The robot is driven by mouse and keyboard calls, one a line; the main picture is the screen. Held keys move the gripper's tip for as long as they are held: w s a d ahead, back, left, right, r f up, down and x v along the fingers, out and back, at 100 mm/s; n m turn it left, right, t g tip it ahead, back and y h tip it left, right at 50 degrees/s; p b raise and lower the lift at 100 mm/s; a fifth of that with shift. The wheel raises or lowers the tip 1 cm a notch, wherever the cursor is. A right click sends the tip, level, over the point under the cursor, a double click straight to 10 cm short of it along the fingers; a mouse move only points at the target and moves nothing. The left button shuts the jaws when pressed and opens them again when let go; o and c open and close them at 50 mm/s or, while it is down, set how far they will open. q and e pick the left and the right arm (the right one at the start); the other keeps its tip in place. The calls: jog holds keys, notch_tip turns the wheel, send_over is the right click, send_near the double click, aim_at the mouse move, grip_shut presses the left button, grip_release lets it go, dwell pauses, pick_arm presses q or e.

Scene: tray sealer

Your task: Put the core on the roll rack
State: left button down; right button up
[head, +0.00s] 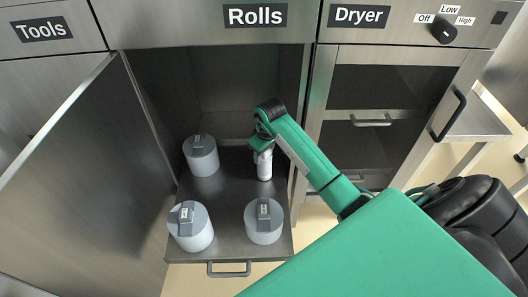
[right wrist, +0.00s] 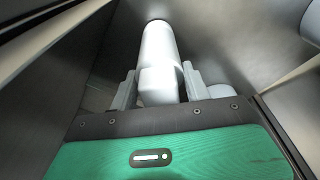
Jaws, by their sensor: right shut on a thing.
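My right gripper (head: 263,147) is shut on the core, a slim white cylinder (head: 264,166), and points down inside the open Rolls cabinet. The core is roughly upright over the back right part of the roll rack (head: 228,202), a dark pulled-out shelf. Whether its lower end touches the rack I cannot tell. In the right wrist view the core (right wrist: 159,52) lies between the two grey fingers of the right gripper (right wrist: 160,88). My left gripper is not in view.
Three grey rolls stand on the rack: back left (head: 201,158), front left (head: 190,228) and front right (head: 264,222). The open cabinet door (head: 90,185) is at left. The dryer (head: 365,120) is at right, beside my arm.

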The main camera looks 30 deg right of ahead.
jog(key=shift+f+p, duration=0.2)
jog(key=shift+p, duration=0.1)
dwell(0.6)
jog(key=o, duration=1.1)
jog(key=c, duration=0.3)
